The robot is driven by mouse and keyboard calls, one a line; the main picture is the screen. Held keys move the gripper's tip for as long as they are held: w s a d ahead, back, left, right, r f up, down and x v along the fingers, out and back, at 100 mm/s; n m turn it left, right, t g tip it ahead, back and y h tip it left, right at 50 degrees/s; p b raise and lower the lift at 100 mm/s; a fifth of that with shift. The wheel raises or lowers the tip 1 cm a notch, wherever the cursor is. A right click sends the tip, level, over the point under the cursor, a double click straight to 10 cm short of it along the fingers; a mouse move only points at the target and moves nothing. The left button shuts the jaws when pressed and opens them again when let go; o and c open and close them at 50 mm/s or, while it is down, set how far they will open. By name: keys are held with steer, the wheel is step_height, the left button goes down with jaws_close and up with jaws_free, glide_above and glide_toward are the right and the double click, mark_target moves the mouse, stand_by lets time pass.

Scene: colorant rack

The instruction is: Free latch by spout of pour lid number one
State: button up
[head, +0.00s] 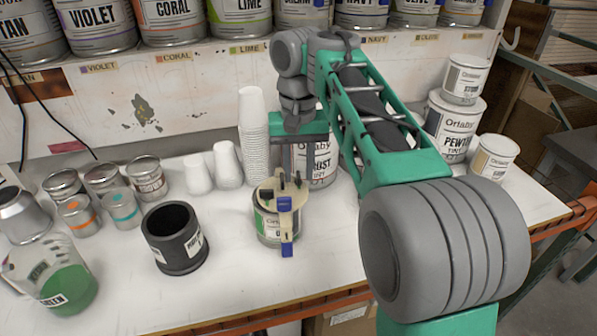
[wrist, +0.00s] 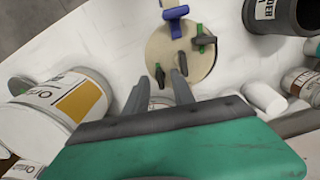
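The pour lid (head: 268,190) is a cream disc on a small can (head: 268,227) with a green label. It also shows in the wrist view (wrist: 165,55). Its blue spout (head: 287,249) points toward the front edge in the head view and to the top of the wrist view (wrist: 175,13). Dark latches with green parts stand on the disc: one near the spout (wrist: 175,30), one at the right rim (wrist: 207,40), one at the near rim (wrist: 160,76). My gripper (wrist: 160,82) is open and empty, its fingertips by the near rim, away from the spout. Contact is unclear.
A black cup (head: 172,240) and a green-filled pitcher (head: 60,280) stand left of the can. Stacked white cups (head: 252,120) and a large can (head: 318,165) stand behind. Small tins (head: 103,180) are at left. The bench front (head: 225,290) is clear.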

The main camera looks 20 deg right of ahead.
jaws_close()
stand_by(0.3)
steer(key=shift+n, duration=0.4)
steer(key=n, duration=0.3)
steer(key=shift+n, duration=0.3)
steer(key=n, duration=0.3)
steer(key=shift+n, duration=0.3)
steer(key=n, duration=0.4)
steer(key=shift+n, duration=0.3)
steer(key=n, duration=0.4)
